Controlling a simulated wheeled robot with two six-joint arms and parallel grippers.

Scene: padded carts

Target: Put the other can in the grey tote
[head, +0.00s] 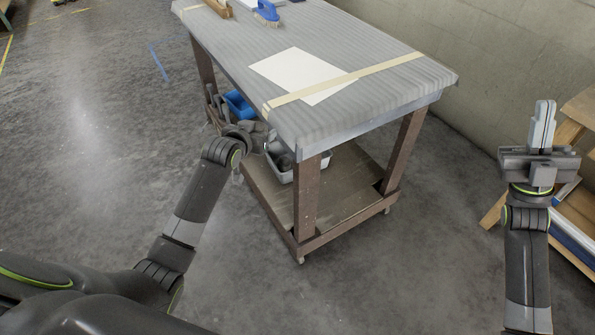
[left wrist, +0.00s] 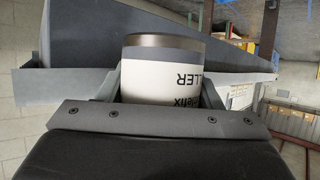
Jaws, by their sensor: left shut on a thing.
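In the left wrist view a can (left wrist: 160,78) with a white label, dark lettering and a dark rim sits between the fingers of my left gripper (left wrist: 165,98). The gripper is shut on it. In the head view my left gripper (head: 262,141) is at the near side of the cart, just under the tabletop edge; the can is not clear there. The grey tote (head: 312,168) stands on the cart's lower shelf, just right of and below that gripper, partly hidden by a leg and the tabletop. Something dark shows inside it. My right gripper (head: 543,122) is shut and empty, far right.
The cart's padded top (head: 390,95) overhangs the shelf (head: 270,199). On top lie a white sheet (head: 300,74), tape and a blue brush (head: 266,12). A blue bin (head: 238,104) is on the shelf, further back. A wooden rack (head: 580,105) stands at right.

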